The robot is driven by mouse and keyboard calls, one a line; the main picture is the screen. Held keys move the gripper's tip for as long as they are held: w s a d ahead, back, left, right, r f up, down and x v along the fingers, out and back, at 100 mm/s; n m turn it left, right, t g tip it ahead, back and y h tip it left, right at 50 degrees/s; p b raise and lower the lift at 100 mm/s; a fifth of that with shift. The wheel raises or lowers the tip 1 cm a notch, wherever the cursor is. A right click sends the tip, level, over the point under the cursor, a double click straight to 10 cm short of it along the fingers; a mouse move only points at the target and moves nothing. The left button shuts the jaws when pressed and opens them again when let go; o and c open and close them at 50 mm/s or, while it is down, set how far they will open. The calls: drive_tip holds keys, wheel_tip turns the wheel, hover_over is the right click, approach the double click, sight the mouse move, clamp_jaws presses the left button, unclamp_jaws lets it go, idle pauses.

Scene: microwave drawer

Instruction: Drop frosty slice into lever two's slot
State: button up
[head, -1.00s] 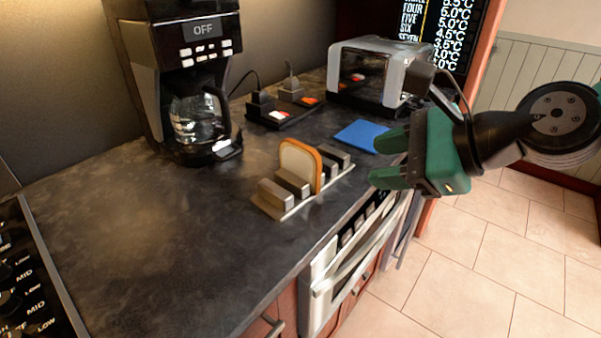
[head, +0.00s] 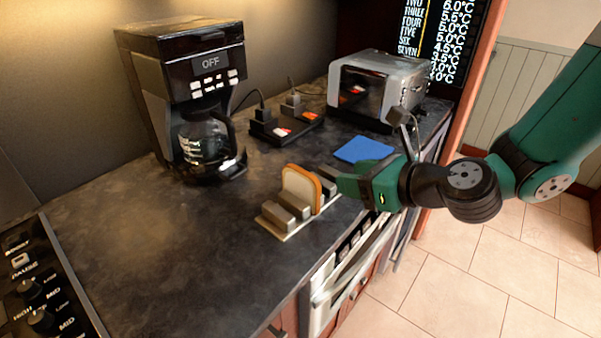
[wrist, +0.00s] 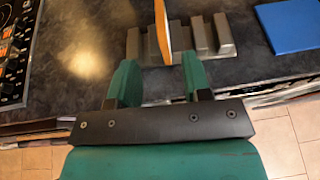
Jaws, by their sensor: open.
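A pale bread slice with an orange-brown crust (head: 299,190) stands upright in a grey slotted rack (head: 268,225) on the dark counter. In the wrist view the slice (wrist: 161,32) shows nearly edge-on. My gripper (head: 334,180) is open at the right of the slice. In the wrist view its two green fingers (wrist: 160,68) point toward the rack, and the slice's near end lies roughly between their tips, not gripped. A silver and black toaster (head: 375,88) stands at the back right. Its slots and lever two cannot be made out.
A blue square (head: 363,149) lies between rack and toaster. A coffee maker (head: 182,95) showing OFF stands at the back left. A power strip (head: 287,130) with plugs lies behind the rack. A display (head: 436,40) lists numbers and temperatures.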

drive_tip(key=p, duration=0.1)
approach(303, 171)
drive_tip(key=x, duration=0.4)
drive_tip(key=p+x, duration=0.2)
drive_tip(key=x, duration=0.2)
drive_tip(key=shift+r, duration=0.1)
drive_tip(key=shift+w+a+f, duration=0.3)
drive_tip(key=shift+a+f, duration=0.05)
drive_tip(key=shift+a, duration=0.05)
clamp_jaws()
